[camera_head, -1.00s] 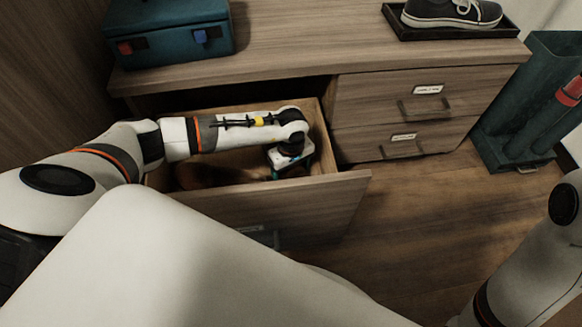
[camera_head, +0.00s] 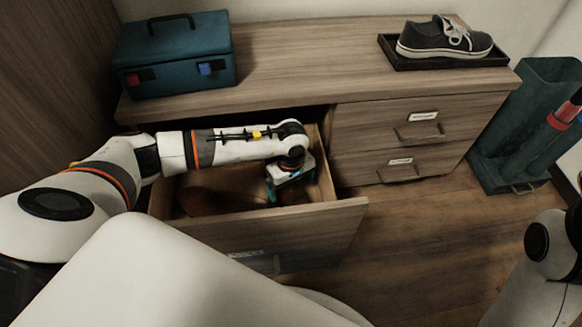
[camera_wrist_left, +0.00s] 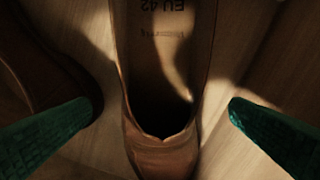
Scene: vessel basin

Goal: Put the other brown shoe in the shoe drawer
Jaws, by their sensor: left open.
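The shoe drawer (camera_head: 290,222) is pulled open at the lower left of the cabinet. One brown shoe (camera_head: 205,201) lies in its left part; its edge shows at the left of the left wrist view (camera_wrist_left: 50,70). The other brown shoe (camera_wrist_left: 165,155) lies between my left fingers in the left wrist view, with its "EU 42" insole facing up. In the head view it is mostly hidden by my gripper. My left gripper (camera_head: 277,192) points down into the drawer's right part. Its green fingers are open, with gaps on both sides of the shoe. My right gripper is out of view.
A dark sneaker (camera_head: 445,38) sits on a black tray (camera_head: 450,62) on the cabinet top. A teal case (camera_head: 175,55) stands at the top left. Two shut drawers (camera_head: 400,130) are on the right. A teal stand (camera_head: 530,125) is beyond them.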

